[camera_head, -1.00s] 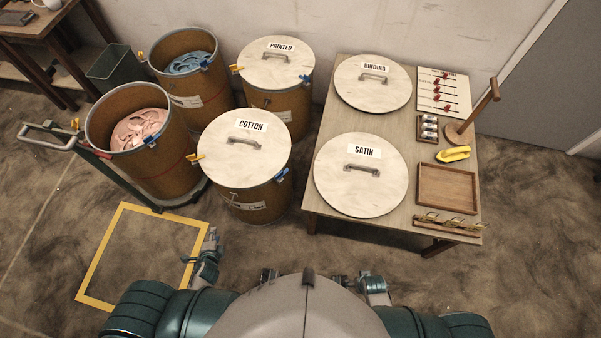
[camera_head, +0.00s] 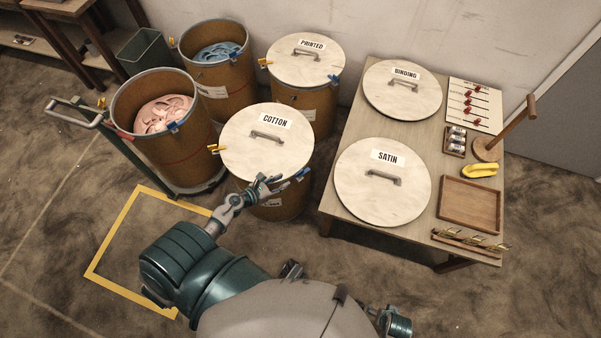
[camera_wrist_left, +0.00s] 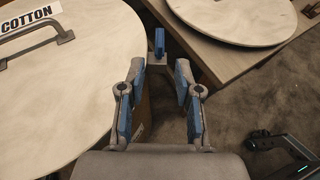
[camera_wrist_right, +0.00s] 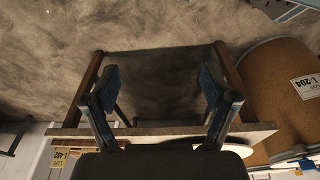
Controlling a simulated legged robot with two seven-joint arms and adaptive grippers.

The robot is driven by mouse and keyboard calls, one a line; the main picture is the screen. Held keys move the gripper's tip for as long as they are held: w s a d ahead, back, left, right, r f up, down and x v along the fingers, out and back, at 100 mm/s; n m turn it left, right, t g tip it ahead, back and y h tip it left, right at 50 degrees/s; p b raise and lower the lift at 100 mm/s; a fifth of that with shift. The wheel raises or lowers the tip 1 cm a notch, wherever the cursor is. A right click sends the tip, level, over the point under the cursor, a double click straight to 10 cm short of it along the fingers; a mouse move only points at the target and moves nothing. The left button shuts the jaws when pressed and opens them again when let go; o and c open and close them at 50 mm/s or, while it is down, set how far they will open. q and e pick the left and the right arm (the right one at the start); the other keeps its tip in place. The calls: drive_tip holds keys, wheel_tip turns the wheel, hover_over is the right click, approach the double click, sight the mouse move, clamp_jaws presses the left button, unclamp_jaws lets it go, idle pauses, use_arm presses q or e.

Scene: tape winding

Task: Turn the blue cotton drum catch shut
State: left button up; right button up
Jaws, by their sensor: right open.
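The cotton drum (camera_head: 285,209) stands upright under a pale lid (camera_head: 245,150) marked COTTON. Its blue catch (camera_head: 303,174) is at the right of the rim. In the left wrist view the blue catch (camera_wrist_left: 159,41) stands up on a grey bracket beside the lid edge. My left gripper (camera_head: 272,186) is over the drum's front right rim. In its wrist view the left gripper (camera_wrist_left: 160,75) is open and empty, the catch just beyond and between its fingertips. My right gripper (camera_wrist_right: 160,82) is open and empty, low at the table's front.
The table (camera_head: 336,205) at right holds the satin lid (camera_head: 382,200), binding lid (camera_head: 402,100) and a wooden tray (camera_head: 470,203). The printed drum (camera_head: 312,110) stands behind. A drum of pink cloth (camera_head: 160,150) is at left on a trolley. Floor inside the yellow frame (camera_head: 125,222) is clear.

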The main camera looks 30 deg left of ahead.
sight(299, 173)
use_arm(q)
drive_tip(key=b+x, duration=0.1)
drive_tip(key=x, duration=0.7)
drive_tip(key=shift+w+f, duration=0.2)
drive_tip(key=shift+w, duration=0.1)
drive_tip(key=shift+w+d+f, duration=0.15)
drive_tip(key=shift+w+d, duration=0.1)
drive_tip(key=shift+w, duration=0.3)
use_arm(e)
wheel_tip(299, 173, up, 3)
drive_tip(key=shift+w+d+r, duration=0.1)
drive_tip(key=shift+w+r, duration=0.05)
drive_tip(key=shift+r, duration=0.05)
